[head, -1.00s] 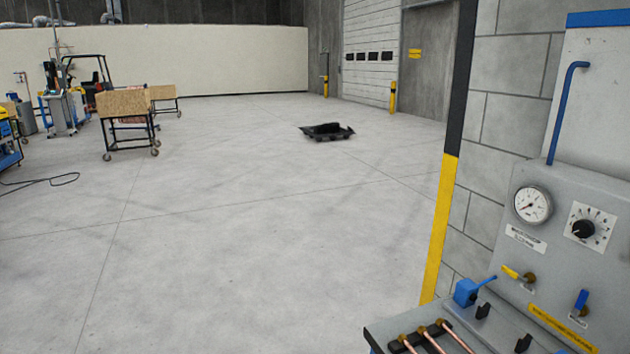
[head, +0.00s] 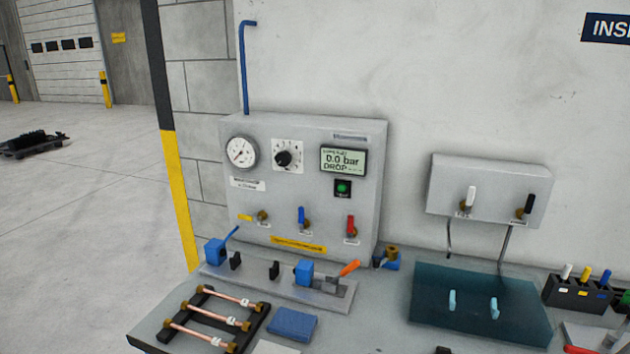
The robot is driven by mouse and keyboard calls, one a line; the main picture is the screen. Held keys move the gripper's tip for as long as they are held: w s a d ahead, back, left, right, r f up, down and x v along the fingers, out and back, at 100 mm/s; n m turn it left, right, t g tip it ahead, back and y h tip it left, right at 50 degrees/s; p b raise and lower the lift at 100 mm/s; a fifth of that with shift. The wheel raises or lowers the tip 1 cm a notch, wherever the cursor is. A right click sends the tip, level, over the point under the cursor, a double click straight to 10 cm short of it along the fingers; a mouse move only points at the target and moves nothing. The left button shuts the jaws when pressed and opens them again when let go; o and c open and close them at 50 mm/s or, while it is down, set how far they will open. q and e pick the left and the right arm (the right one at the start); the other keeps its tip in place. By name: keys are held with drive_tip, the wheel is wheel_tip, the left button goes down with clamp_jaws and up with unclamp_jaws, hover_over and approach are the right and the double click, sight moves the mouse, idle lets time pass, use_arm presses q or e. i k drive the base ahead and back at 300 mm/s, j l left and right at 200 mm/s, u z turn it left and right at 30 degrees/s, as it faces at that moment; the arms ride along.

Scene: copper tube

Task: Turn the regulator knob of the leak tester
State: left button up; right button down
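The leak tester (head: 330,215) is a grey box against the wall at the back of the bench in the head view. Its regulator knob (head: 283,158) is black and round on a white scale plate, between the round gauge (head: 241,152) and the display (head: 343,161). The display reads 0.0 bar and DROP. Below are a yellow, a blue and a red valve handle and a green button (head: 342,188). Neither of my grippers is in view.
A clamp fixture (head: 320,290) with blue blocks and an orange handle stands before the tester. Several copper tubes (head: 205,336) lie on a black rack at front left. A second grey box (head: 490,185) hangs at right above a teal mat (head: 430,312). A yellow-black post (head: 178,200) stands left.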

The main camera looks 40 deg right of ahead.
sight(282, 159)
drive_tip(key=z, duration=1.15)
